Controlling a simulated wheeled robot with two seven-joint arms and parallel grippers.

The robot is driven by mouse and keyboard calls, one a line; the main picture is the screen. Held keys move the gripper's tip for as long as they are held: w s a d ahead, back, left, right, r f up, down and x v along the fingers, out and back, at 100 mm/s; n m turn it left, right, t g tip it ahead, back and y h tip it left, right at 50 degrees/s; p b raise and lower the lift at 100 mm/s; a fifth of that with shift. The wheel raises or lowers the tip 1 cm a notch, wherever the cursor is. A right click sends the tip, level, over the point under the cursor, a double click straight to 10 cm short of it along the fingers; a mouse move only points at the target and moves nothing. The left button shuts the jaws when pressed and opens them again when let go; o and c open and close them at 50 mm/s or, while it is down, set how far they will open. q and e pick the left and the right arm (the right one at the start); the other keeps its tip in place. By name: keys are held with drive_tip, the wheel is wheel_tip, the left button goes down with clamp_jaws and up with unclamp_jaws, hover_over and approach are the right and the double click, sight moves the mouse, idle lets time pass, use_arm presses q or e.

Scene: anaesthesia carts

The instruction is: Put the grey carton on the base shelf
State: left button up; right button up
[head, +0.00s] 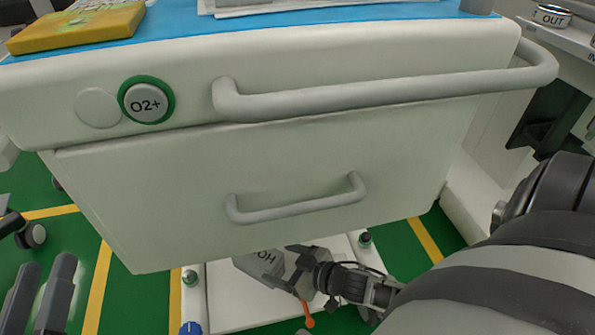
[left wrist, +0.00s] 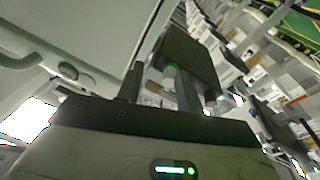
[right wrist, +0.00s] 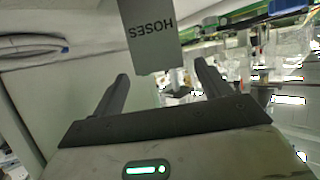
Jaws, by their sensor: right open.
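The grey carton (head: 262,262), lettered "HOSES" in the right wrist view (right wrist: 149,38), is low under the cart's drawer, over the white base shelf (head: 235,305). It appears to stand on the shelf, but its underside is hidden. My right gripper (head: 296,262) is beside the carton, partly overlapping it in the head view. In the right wrist view its fingers (right wrist: 160,78) are apart, with the carton just beyond the fingertips and the gap empty. My left gripper (head: 42,272) is open and empty at the lower left, away from the carton.
The white drawer (head: 270,180) with its lower handle (head: 295,208) overhangs the shelf. A long push handle (head: 380,92) runs above. A green-ringed O2+ button (head: 147,101) is at the upper left. An orange-tipped item (head: 308,318) and a blue knob (head: 191,328) show near the shelf.

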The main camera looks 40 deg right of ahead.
use_arm(q)
drive_tip(key=f+g, duration=0.1)
drive_tip(key=s+f+n+p, duration=0.1)
drive_tip(key=s+f+n+g, duration=0.1)
drive_tip(key=shift+d+f+g, duration=0.2)
drive_tip(key=shift+d+g, duration=0.1)
drive_tip(key=shift+d, duration=0.1)
use_arm(e)
drive_tip(key=v, duration=0.4)
drive_tip(key=shift+s+d+r, duration=0.15)
drive_tip(key=shift+s, duration=0.2)
use_arm(q)
drive_tip(key=shift+y, duration=0.3)
